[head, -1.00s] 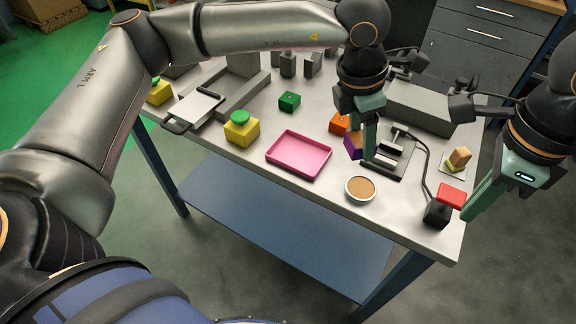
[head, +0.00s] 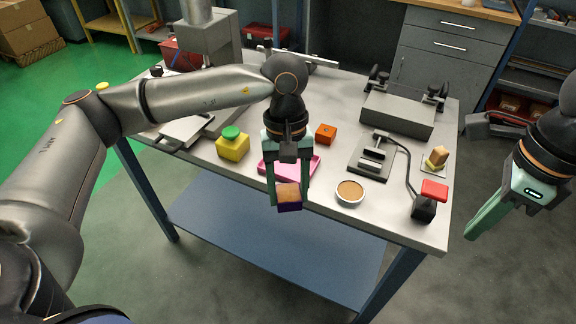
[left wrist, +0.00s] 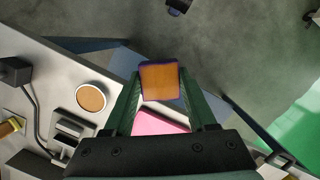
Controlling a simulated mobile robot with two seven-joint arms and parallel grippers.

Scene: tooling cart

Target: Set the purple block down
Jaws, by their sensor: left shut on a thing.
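The purple block (head: 290,205) has a brown-orange top face and purple sides. My left gripper (head: 288,190) is shut on it, with one finger on each side. The block hangs in the air at the table's front edge, in front of the pink tray (head: 312,168), partly covering it. In the left wrist view the block (left wrist: 160,80) sits between the fingertips, with floor and lower shelf behind it and part of the tray (left wrist: 158,123) nearer the palm. My right gripper (head: 480,215) is off the table's right side; its finger opening cannot be made out.
A round brown-topped dish (head: 349,191), a black fixture (head: 372,158) and a red-topped switch box (head: 428,203) stand right of the tray. An orange block (head: 326,133) lies behind it. A yellow block with a green knob (head: 232,146) stands left.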

